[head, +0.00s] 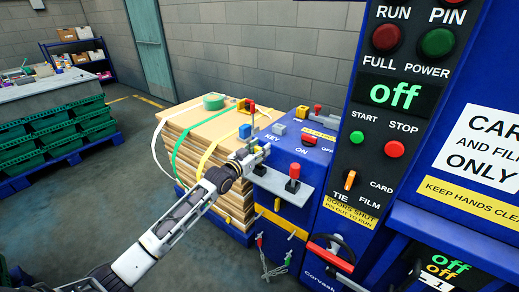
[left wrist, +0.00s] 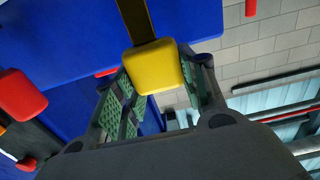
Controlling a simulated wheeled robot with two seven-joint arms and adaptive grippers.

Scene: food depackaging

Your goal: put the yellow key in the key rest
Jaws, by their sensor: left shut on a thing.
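My left gripper (head: 256,150) is at the left end of a grey ledge on the front of the blue machine. In the left wrist view its two green-padded fingers (left wrist: 155,105) are shut on the yellow key (left wrist: 153,70), whose block-shaped head shows between them. In the head view the key is mostly hidden by the gripper. The grey ledge (head: 277,183), which looks like the key rest, carries an upright red key (head: 293,178) at its right. Whether the yellow key touches the ledge cannot be told. My right gripper is not in view.
A strapped stack of card sheets (head: 200,135) with a green tape roll (head: 213,102) stands left of the blue machine (head: 295,235). A grey block (head: 279,128) and red button (head: 308,139) sit on its top. The control panel (head: 380,140) rises at the right.

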